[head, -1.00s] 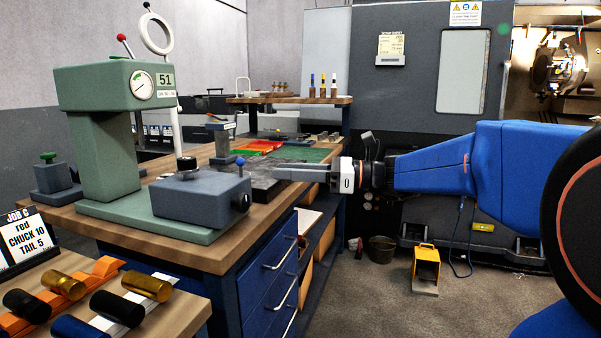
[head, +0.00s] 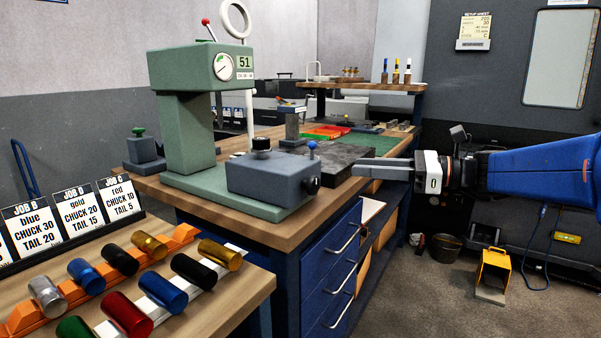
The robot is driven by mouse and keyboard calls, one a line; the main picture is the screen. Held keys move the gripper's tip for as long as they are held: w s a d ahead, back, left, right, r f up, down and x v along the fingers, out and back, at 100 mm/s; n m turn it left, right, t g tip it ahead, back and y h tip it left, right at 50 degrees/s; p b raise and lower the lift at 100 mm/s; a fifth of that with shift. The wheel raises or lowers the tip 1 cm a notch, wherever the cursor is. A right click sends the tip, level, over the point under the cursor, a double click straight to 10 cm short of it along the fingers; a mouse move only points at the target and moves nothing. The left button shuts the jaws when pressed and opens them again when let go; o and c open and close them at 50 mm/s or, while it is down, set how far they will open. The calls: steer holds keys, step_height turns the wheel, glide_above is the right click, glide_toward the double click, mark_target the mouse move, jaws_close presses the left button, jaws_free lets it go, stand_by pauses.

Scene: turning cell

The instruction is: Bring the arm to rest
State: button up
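My gripper (head: 382,168) is at the end of my blue arm, which reaches in from the right edge of the head view. The arm is stretched out roughly level. The grey fingers point left, near the right edge of the workbench (head: 290,236) and beside the dark grey plate on it. I see the fingers nearly edge-on, so whether they are apart or together does not show. No held object shows at the fingers.
A green gauge stand (head: 190,130) and a grey block with a blue knob (head: 268,178) stand on the bench. Coloured cylinders lie on racks on a front table (head: 210,312), below job cards (head: 75,216). A yellow pedal box (head: 494,270) and bucket (head: 445,248) stand on the floor.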

steer(key=s+a+f+n+g+h, duration=0.25)
steer(key=s+f+n, duration=0.25)
steer(key=s+f, duration=0.25)
steer(key=s+a+f+n+g+h, duration=0.1)
steer(key=s+f+n+g+h, duration=0.1)
steer(key=s+f+n+h, duration=0.35)
steer(key=s+d+f+n+t+h, duration=0.1)
steer(key=s+d+f+n+h, duration=0.6)
steer(key=s+d+f+n, duration=0.3)
step_height(320, 180, down, 4)
steer(key=shift+s+d+n+t, duration=0.4)
steer(key=shift+d+n, duration=0.2)
steer(key=shift+n, duration=0.35)
